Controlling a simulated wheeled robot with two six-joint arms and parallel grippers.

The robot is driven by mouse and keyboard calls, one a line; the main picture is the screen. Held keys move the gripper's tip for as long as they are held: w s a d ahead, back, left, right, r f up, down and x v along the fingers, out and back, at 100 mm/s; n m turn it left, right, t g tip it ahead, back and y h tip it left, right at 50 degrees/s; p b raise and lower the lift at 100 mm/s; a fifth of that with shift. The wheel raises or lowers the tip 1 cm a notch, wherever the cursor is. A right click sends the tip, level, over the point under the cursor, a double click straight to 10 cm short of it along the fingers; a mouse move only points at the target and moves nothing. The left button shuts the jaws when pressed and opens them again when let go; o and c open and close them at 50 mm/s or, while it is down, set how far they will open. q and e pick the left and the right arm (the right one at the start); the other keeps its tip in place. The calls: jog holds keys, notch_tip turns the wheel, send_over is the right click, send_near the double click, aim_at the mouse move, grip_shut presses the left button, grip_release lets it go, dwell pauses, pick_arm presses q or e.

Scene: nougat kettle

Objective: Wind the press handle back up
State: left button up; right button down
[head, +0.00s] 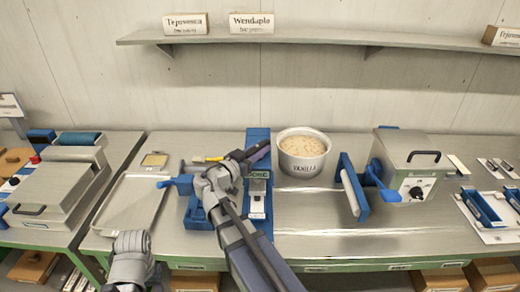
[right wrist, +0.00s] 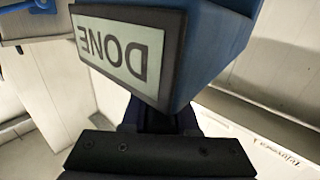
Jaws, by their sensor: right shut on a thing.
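The press (head: 258,222) stands mid-table in the head view, with a blue base and a tall blue back. A plate marked DONE (head: 262,174) is on its upper part; the right wrist view shows this plate (right wrist: 120,52) upside down and close, on a blue block. My right arm reaches across the press from below. My right gripper (head: 238,157) is at the press's upper part, shut on what appears to be the press handle, which is mostly hidden by the fingers (right wrist: 158,120).
A pot of pale mix (head: 303,168) stands close right of the press, with a grey kettle machine (head: 412,175) beyond. A shallow tray (head: 128,212) lies left. Blue moulds (head: 482,208) are far right. The table front between press and moulds is clear.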

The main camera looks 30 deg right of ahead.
jog(key=c, duration=0.7)
grip_release()
jog(key=v, duration=0.7)
jog(key=shift+s+a, duration=0.15)
jog(key=shift+a, duration=0.25)
jog(key=shift+f, duration=0.1)
